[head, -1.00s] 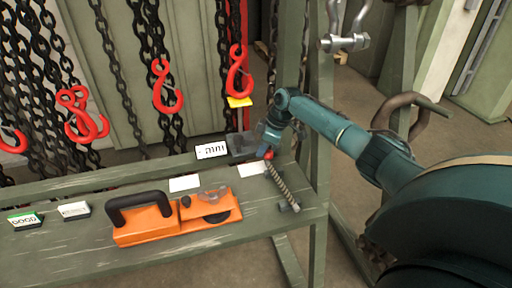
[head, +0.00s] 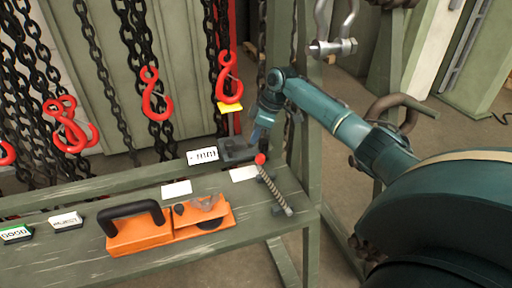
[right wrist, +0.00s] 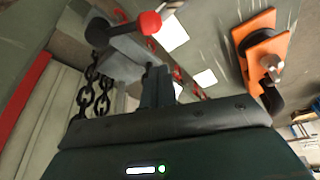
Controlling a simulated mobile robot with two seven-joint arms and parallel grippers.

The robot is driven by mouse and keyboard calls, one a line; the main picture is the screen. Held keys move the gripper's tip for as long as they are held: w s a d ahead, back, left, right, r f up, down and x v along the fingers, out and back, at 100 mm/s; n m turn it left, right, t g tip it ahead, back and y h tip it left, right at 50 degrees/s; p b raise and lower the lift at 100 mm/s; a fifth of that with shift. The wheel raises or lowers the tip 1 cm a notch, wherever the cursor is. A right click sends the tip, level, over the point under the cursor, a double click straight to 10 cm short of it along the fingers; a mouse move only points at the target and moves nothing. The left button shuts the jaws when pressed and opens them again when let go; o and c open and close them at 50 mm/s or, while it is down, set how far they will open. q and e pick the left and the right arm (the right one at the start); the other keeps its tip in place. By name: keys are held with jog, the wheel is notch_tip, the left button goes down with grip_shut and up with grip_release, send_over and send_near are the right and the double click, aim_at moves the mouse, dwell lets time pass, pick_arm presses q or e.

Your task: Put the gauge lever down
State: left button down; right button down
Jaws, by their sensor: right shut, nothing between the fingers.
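The gauge is a grey block (head: 236,152) at the back right of the green bench. The gauge lever's red knob (head: 260,158) sits low at the block's right side, just above the bench top. In the right wrist view the red knob (right wrist: 150,22) ends a short dark rod beside the grey block (right wrist: 122,60). My right gripper (head: 256,138) is shut and empty, slightly above and behind the knob. Its closed fingers (right wrist: 156,88) show apart from the knob in the wrist view. My left gripper is out of view.
A twisted rod (head: 275,190) lies on the bench just in front of the knob. An orange tool with a black handle (head: 165,228) lies left of it. Red hooks (head: 229,85) on chains hang behind. Labels and white cards stand or lie on the bench (head: 90,260).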

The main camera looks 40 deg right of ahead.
jog(key=shift+r, duration=1.5)
jog(key=shift+a, duration=0.1)
jog(key=w+a+r+m+t+h+b, duration=0.1)
jog(key=w+a+r+m+t+h, duration=0.1)
jog(key=w+a+m+h, duration=0.55)
jog(key=s+a+f+m+g+h, duration=0.2)
jog(key=s+a+f+m+g, duration=0.1)
jog(key=m, duration=0.7)
jog(key=shift+s+a+g, duration=0.3)
jog(key=shift+s+g, duration=0.3)
jog(key=shift+s, duration=0.25)
jog(key=shift+f, duration=0.15)
